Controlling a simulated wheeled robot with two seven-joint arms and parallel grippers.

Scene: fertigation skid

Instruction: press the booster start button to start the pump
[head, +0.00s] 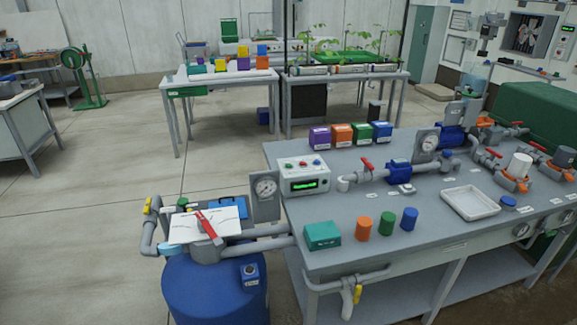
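A white control box (304,178) stands at the left back of the grey bench. Its front has a lit green display, and small coloured buttons, one of them red (303,163), sit on its sloped top. A small white device (405,189) lies beside the blue pump (399,172) on the bench. A small blue box (249,274) with a round top part is on the blue drum. Labels are too small to read, so I cannot tell which part is the booster start button. Neither gripper is in view.
The bench (355,225) also carries a teal box (322,235), orange, green and blue cylinders, a white tray (470,203), gauges and pipes with red valves. A blue drum (215,292) with a white sheet (187,228) stands left.

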